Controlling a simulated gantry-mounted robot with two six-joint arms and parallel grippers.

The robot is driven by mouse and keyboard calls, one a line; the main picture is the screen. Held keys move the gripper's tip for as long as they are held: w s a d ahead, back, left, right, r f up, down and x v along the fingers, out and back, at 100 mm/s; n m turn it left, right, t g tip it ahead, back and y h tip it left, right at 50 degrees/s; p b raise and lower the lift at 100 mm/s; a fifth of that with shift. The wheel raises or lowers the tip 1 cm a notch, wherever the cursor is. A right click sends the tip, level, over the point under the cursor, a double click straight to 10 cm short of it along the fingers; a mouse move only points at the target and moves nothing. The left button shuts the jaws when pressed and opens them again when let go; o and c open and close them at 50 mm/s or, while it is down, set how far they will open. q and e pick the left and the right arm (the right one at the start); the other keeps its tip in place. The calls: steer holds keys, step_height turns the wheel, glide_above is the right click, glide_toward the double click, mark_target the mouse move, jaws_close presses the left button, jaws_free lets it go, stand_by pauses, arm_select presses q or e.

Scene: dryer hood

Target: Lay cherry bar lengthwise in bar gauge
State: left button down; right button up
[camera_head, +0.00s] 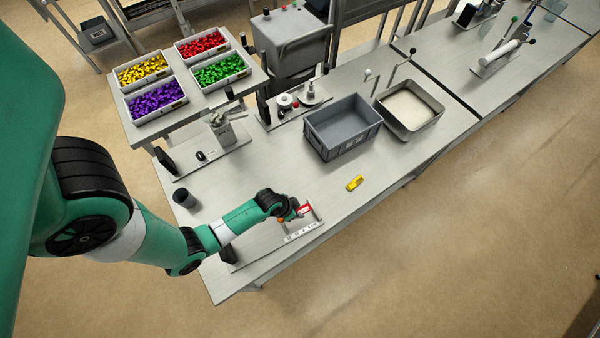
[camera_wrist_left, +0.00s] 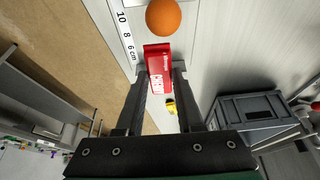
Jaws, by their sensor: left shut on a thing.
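The red cherry bar (camera_head: 306,209) is in my left gripper (camera_head: 297,209), near the front edge of the table. In the left wrist view the bar (camera_wrist_left: 158,62) sits between the two fingers of the shut gripper (camera_wrist_left: 161,78), its white lettering facing the camera. The bar gauge (camera_head: 300,232), a pale strip with a printed scale, lies just in front of the gripper. Its scale strip (camera_wrist_left: 125,32) runs beside the bar in the wrist view. I cannot tell whether the bar touches the gauge. My right gripper is out of view.
An orange ball (camera_wrist_left: 163,16) is close to the bar's far end. A yellow bar (camera_head: 355,183) lies on the table to the right. A grey crate (camera_head: 343,142) and a metal tray (camera_head: 432,122) stand farther back. A dark cup (camera_head: 184,198) stands at left.

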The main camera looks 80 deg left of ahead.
arm_select(q)
step_height(320, 180, down, 4)
steer(key=b, duration=0.2)
steer(key=shift+r+b, duration=0.1)
steer(key=shift+b, duration=0.25)
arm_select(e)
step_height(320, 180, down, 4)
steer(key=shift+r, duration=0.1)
arm_select(q)
steer(key=shift+f+b, duration=0.95)
steer(key=shift+f, duration=0.8)
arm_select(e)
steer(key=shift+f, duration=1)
arm_select(q)
steer(key=shift+f, duration=0.15)
steer(key=c, duration=0.5)
jaws_free()
steer(key=shift+c, duration=0.2)
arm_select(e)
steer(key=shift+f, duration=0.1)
arm_select(q)
steer(key=p+v, duration=0.5)
steer(key=v, duration=0.3)
steer(key=shift+w, duration=0.15)
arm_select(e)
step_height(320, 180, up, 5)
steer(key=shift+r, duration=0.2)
